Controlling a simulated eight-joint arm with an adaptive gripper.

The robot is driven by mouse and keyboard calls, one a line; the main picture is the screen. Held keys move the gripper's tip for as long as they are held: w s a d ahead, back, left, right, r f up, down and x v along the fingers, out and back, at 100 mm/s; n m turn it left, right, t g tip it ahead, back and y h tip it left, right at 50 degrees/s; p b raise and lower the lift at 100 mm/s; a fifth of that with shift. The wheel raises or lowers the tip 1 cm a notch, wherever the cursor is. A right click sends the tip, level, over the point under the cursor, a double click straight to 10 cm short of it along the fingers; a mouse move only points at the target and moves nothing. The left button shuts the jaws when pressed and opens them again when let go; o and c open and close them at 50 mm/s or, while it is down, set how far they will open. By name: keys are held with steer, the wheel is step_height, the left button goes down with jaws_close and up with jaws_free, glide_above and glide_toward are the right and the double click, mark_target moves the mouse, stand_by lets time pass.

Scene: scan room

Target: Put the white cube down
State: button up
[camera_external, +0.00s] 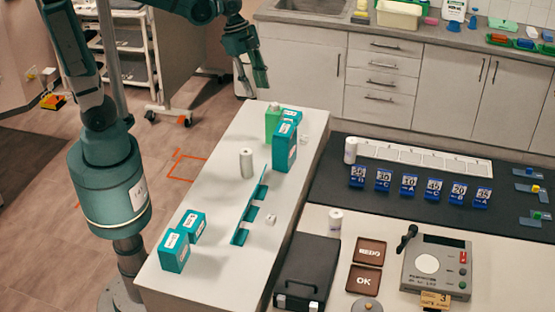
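A small white cube (270,219) sits on the white counter (215,250), just right of a low teal divided rack (250,213). A second small whitish block (304,138) lies at the far end, beside a tall teal box (285,147). My gripper (252,85) hangs in the air beyond the far end of the counter, apart from both small blocks as seen here. It is small and seen from the side. I cannot make out its finger opening or anything held in it.
A white cylinder (247,163) stands mid-counter. A green carton (272,121) stands at the far end, two teal boxes (174,251) near the front left. A black case (308,268) and a scale-like device (437,266) are at right. The counter's front is clear.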

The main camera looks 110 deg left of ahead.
steer(key=s+d+n+t, duration=0.2)
steer(key=s+d, duration=0.3)
steer(key=d, duration=0.6)
steer(key=s+d+n+t+y, duration=0.1)
steer(key=s+d+n, duration=0.2)
steer(key=d, duration=0.9)
steer(key=shift+s+d+t, duration=0.3)
steer(key=shift+s+t, duration=0.1)
steer(key=shift+s, duration=0.75)
step_height(320, 180, down, 10)
steer(key=b, duration=1)
steer(key=shift+f+b, duration=0.15)
steer(key=shift+b, duration=0.15)
